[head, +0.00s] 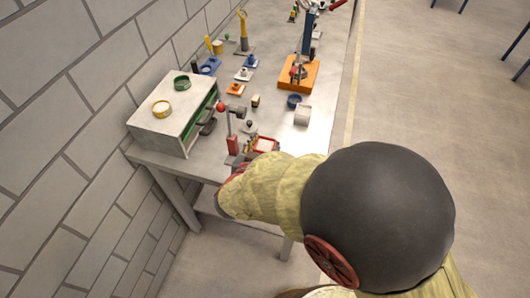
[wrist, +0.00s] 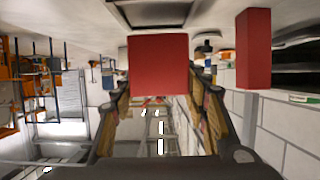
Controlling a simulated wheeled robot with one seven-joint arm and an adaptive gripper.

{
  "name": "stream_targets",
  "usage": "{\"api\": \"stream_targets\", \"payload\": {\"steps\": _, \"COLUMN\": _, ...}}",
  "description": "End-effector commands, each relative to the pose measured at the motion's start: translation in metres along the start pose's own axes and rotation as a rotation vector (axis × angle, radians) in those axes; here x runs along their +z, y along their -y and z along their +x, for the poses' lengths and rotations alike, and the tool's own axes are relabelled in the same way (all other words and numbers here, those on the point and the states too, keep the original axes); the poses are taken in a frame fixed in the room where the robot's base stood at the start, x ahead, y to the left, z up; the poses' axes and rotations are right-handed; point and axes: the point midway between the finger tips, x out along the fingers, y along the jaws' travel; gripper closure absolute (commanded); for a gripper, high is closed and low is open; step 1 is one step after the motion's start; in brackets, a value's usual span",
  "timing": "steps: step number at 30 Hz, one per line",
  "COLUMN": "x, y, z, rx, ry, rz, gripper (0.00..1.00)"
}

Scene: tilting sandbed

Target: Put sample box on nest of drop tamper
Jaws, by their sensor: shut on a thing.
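The sample box (head: 264,145) has red walls and a light inside in the head view. In the wrist view its plain red side (wrist: 158,65) fills the space between the fingertips of my gripper (wrist: 157,88), which is shut on it. The drop tamper (head: 232,143), a post with a red lower block and red knob, stands just left of the box. That red block appears upright at the right of the wrist view (wrist: 253,48). A dark-edged square frame (wrist: 155,12), perhaps the nest, shows beside the box; contact is unclear. My forearm hides the gripper in the head view.
A grey cabinet (head: 165,125) with green drawers stands left of the tamper against the brick wall. The table's right edge borders open floor.

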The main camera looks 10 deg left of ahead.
Motion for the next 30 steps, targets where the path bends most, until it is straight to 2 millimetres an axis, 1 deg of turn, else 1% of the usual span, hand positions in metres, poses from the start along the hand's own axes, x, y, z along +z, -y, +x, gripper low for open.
{"api": "stream_targets", "payload": {"steps": 1, "x": 0.014, "y": -0.001, "z": 0.004, "rx": 0.001, "ry": 0.002, "rz": -0.002, "gripper": 0.88}}
{"api": "stream_targets", "payload": {"steps": 4, "x": 0.025, "y": -0.001, "z": 0.009, "rx": 0.001, "ry": 0.001, "rz": -0.001, "gripper": 0.88}}
{"api": "stream_targets", "payload": {"steps": 12, "x": 0.025, "y": -0.001, "z": 0.009, "rx": 0.000, "ry": 0.001, "rz": 0.000, "gripper": 0.88}}
{"api": "stream_targets", "payload": {"steps": 16, "x": 0.028, "y": -0.001, "z": 0.010, "rx": 0.001, "ry": 0.001, "rz": -0.002, "gripper": 0.88}}
{"api": "stream_targets", "payload": {"steps": 17, "x": 0.029, "y": -0.001, "z": 0.011, "rx": 0.001, "ry": 0.002, "rz": -0.002, "gripper": 0.55}}
{"api": "stream_targets", "payload": {"steps": 26, "x": 0.029, "y": -0.001, "z": 0.010, "rx": 0.001, "ry": 0.002, "rz": -0.001, "gripper": 0.38}}
{"api": "stream_targets", "payload": {"steps": 30, "x": 0.029, "y": -0.001, "z": 0.010, "rx": 0.001, "ry": 0.002, "rz": -0.001, "gripper": 0.37}}
